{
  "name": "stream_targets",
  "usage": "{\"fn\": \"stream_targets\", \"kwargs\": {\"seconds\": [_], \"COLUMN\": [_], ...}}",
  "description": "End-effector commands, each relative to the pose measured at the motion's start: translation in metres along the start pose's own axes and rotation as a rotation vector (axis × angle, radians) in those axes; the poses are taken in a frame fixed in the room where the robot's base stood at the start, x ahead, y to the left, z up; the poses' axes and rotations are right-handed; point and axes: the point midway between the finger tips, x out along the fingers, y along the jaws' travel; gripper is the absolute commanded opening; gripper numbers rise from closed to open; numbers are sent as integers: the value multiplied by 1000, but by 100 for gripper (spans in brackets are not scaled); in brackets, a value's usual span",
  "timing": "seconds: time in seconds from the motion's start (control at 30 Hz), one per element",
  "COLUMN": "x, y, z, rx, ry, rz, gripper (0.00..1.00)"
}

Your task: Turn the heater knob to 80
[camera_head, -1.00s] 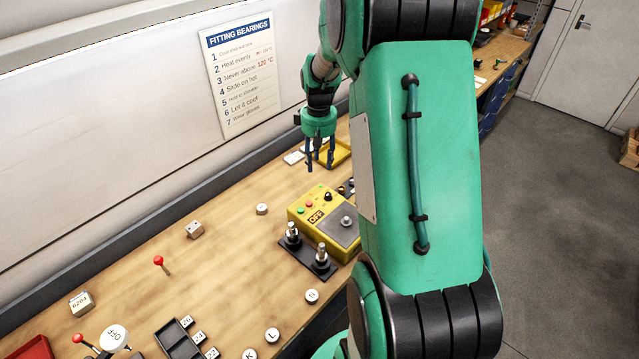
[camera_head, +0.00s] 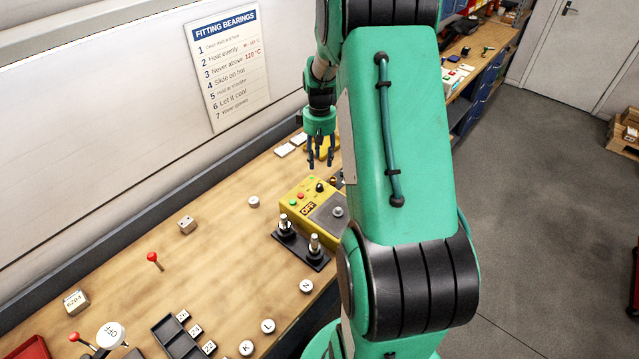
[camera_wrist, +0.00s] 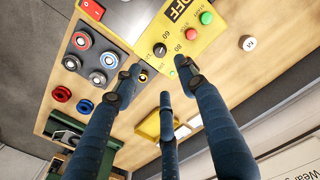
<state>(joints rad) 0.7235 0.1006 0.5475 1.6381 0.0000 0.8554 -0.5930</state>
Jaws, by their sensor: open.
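The yellow heater box (camera_head: 296,192) stands on the workbench, its display reading OFF. Its black heater knob (camera_head: 319,187) is on the top panel, and it shows clearly in the wrist view (camera_wrist: 160,49) beside the printed numbers 60 and 80. Which way its pointer faces is too small to tell for sure. Green and red buttons (camera_wrist: 206,18) sit beside it. My gripper (camera_head: 320,163) is open and empty, pointing down above the bench on the far side of the heater. In the wrist view my fingers (camera_wrist: 157,72) spread apart just short of the knob, not touching it.
A black base with two upright posts (camera_head: 301,243) stands in front of the heater. A board with several rings (camera_wrist: 93,58) and a yellow tray (camera_wrist: 149,126) lie near my fingers. A white round piece (camera_head: 253,202) is left of the heater. The bench's middle left is mostly clear.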

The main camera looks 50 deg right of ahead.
Motion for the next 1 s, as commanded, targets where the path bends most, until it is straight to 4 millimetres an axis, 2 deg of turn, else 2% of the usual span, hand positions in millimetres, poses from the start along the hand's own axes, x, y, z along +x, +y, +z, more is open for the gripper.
{"fn": "stream_targets", "kwargs": {"seconds": [0.7,1.0], "x": [106,122], "y": [-1,0], "z": [1,0], "rx": [0,0], "ry": [-2,0], "rz": [-1,0], "gripper": [41,41]}}
